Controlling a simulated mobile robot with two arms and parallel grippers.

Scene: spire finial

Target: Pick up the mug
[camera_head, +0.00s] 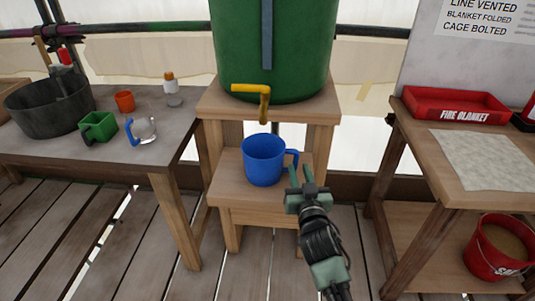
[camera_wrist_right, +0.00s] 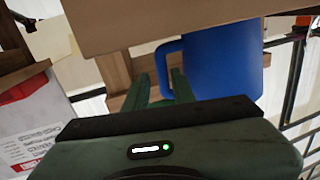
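The blue mug (camera_head: 263,160) stands upright on the low wooden step (camera_head: 232,187), under the yellow tap (camera_head: 263,98). Its handle points right, toward my right gripper (camera_head: 301,175). That gripper is open and empty at the handle. In the right wrist view the mug (camera_wrist_right: 220,65) is upper right, and its handle lies between the two spread fingers of my gripper (camera_wrist_right: 160,85). I cannot tell whether a finger touches the handle. My left gripper is not in view.
A green barrel (camera_head: 285,45) stands on the wooden stand behind the mug. A shelf (camera_head: 455,190) with a red bucket (camera_head: 497,247) stands right.

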